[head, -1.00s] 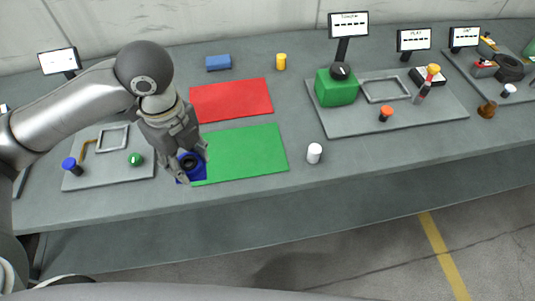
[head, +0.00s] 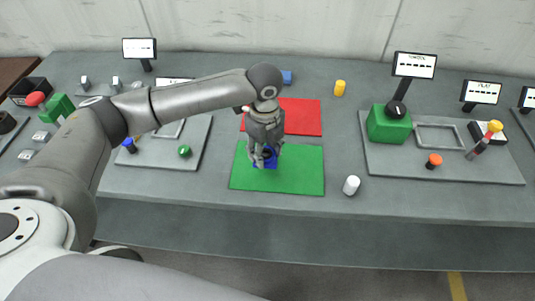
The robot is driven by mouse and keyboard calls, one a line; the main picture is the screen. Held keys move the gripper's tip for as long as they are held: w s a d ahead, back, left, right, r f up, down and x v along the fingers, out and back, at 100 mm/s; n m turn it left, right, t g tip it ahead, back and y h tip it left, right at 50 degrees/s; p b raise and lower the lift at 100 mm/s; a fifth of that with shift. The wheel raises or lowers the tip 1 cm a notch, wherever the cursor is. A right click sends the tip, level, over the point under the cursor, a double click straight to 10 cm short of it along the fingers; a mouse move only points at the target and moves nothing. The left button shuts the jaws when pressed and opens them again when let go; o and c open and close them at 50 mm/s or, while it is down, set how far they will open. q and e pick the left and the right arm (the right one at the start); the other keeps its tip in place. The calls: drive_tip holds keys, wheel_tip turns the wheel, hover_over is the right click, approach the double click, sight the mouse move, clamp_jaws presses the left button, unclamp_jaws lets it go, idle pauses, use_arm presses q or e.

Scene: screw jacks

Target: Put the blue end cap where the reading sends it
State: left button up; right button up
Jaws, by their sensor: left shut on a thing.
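My left gripper (head: 265,157) is shut on the blue end cap (head: 264,164), over the middle-left of the green mat (head: 300,175). The fingers hide part of the cap, which shows as a dark blue piece with a black centre. I cannot tell whether it touches the mat. The red mat (head: 303,117) lies just behind the green one. A screen (head: 415,65) marked with a word like "TORQUE" shows dashes above a green block with a black knob (head: 389,123). My right gripper is not in view.
The front strip of the bench is clear.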

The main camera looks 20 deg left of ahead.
use_arm(q)
drive_tip(key=shift+w+f, duration=0.7)
drive_tip(key=shift+f, duration=0.1)
drive_tip(key=shift+w+f+p, duration=0.1)
drive_tip(key=shift+f+p, duration=0.2)
drive_tip(key=shift+f, duration=0.05)
wheel_tip(320, 180, down, 2)
drive_tip(key=shift+f+p, duration=0.1)
drive_tip(key=shift+p, duration=0.4)
drive_tip(key=shift+f, duration=0.4)
drive_tip(key=o, duration=1.2)
drive_tip(key=shift+o, duration=0.2)
